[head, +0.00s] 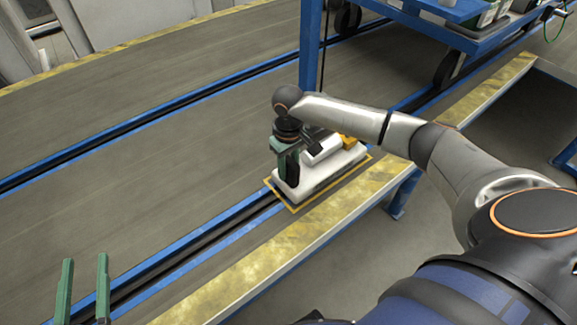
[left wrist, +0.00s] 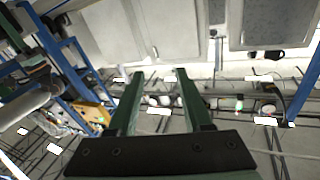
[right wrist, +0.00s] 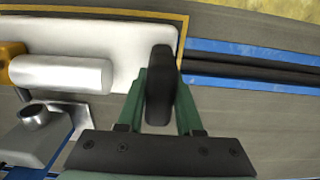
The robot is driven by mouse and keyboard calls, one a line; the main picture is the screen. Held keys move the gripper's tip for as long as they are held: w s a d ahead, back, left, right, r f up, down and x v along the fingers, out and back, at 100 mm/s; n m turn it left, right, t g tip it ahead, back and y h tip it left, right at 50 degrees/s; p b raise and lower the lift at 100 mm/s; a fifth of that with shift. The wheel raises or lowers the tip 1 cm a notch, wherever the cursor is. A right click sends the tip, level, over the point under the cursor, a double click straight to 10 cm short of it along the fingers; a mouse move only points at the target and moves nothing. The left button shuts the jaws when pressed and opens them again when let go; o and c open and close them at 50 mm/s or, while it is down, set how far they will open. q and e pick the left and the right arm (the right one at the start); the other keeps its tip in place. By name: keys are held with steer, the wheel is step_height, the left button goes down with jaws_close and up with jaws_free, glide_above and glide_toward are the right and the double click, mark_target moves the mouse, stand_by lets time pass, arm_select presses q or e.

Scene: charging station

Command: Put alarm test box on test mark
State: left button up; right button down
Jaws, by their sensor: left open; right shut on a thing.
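The alarm test box (head: 318,178) is a white slab with a black handle, a white cylinder and a yellow part on top. The test mark (head: 292,209) is a yellow rectangular outline under and around the box. The white base appears inside the outline in the head view, and its edge lies close to the yellow line (right wrist: 184,30) in the right wrist view. Any small gap below is hidden. My right gripper (head: 287,166) is shut on the box's black handle (right wrist: 160,85). My left gripper (head: 82,272) is open and empty, far from the box.
A yellow-worn edge strip (head: 265,262) runs along the near side. Blue rails with a dark groove (head: 190,252) cross the floor beside the mark. A blue wheeled cart (head: 312,50) stands behind. The grey floor at left (head: 150,190) is clear.

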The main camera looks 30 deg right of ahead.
steer(key=c, duration=0.6)
jaws_free()
steer(key=shift+o, duration=0.2)
